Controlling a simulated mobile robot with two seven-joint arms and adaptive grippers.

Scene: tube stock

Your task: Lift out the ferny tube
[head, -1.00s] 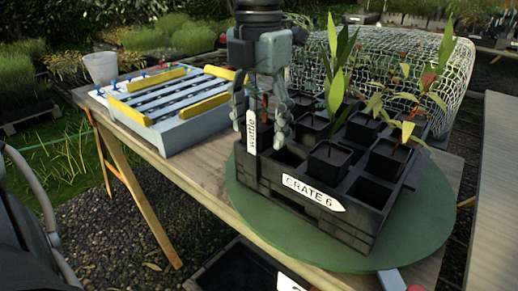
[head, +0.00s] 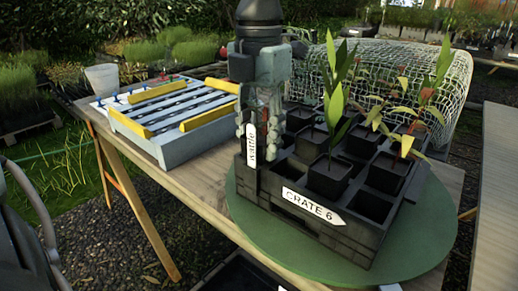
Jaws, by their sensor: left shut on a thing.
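The black crate marked "CRATE 6" (head: 313,203) stands on a round green board and holds several black square tubes. A tube with long broad green leaves (head: 328,176) stands in its near part, and tubes with reddish, thinner leaves (head: 402,143) stand at the right. My left gripper (head: 259,128) points down at the crate's left corner, shut on a tube that its fingers mostly hide. No ferny foliage can be made out there. An upright white tag (head: 252,142), seemingly reading "wattle", shows at the fingers. My right gripper is not in view.
A grey rack with yellow bars (head: 180,118) stands left of the crate on the wooden table (head: 195,178). A white cup (head: 102,79) is behind it. A wire-mesh roll (head: 425,75) lies behind the crate. Bare tabletop lies between rack and crate.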

